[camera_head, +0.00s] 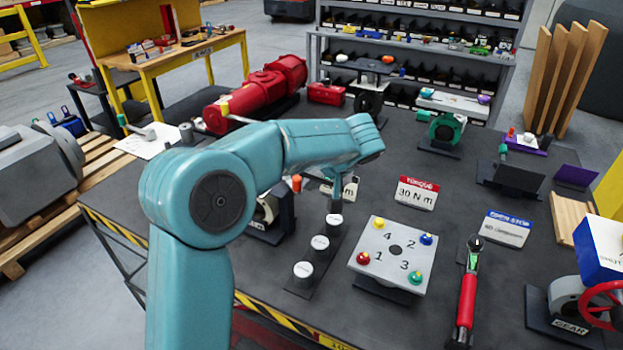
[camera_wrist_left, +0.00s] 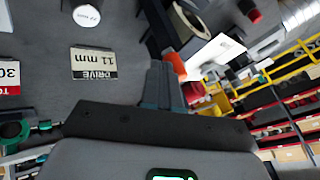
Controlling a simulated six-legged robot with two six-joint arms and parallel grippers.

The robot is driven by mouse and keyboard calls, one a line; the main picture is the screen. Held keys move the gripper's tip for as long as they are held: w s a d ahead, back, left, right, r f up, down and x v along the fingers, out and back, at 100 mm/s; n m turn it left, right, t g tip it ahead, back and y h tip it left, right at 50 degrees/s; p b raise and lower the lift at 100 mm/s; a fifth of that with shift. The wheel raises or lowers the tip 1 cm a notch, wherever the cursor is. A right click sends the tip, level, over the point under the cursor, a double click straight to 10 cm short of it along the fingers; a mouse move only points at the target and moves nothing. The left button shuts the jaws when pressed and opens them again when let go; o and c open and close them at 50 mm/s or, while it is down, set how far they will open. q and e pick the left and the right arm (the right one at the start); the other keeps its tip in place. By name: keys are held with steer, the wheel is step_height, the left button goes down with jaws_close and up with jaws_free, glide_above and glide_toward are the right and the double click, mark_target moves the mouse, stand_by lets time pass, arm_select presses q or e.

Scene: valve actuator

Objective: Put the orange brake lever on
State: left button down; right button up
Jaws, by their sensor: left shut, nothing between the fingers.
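My left gripper (camera_wrist_left: 163,68) is shut and empty in the left wrist view, its grey fingers close together. In the head view, a small orange end (camera_head: 297,183) shows just below my forearm, beside a dark bracket with a pale ring (camera_head: 265,210); the rest is hidden. The ring is also in the left wrist view (camera_wrist_left: 187,27). My right gripper is not in view.
White-topped cylinders (camera_head: 303,270) stand in a row on the table. Nearby are the DRIVE card (camera_wrist_left: 94,63), torque card (camera_head: 417,192), numbered plate (camera_head: 394,252) and red-handled wrench (camera_head: 467,295). A red cylindrical actuator (camera_head: 255,95) lies behind my arm.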

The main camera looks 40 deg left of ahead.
arm_select(q)
steer(key=shift+s+f+m+b, duration=0.1)
steer(key=shift+s+m+b, duration=0.1)
steer(key=shift+m+b, duration=0.3)
steer(key=shift+s+t, duration=0.15)
steer(key=shift+t, duration=0.25)
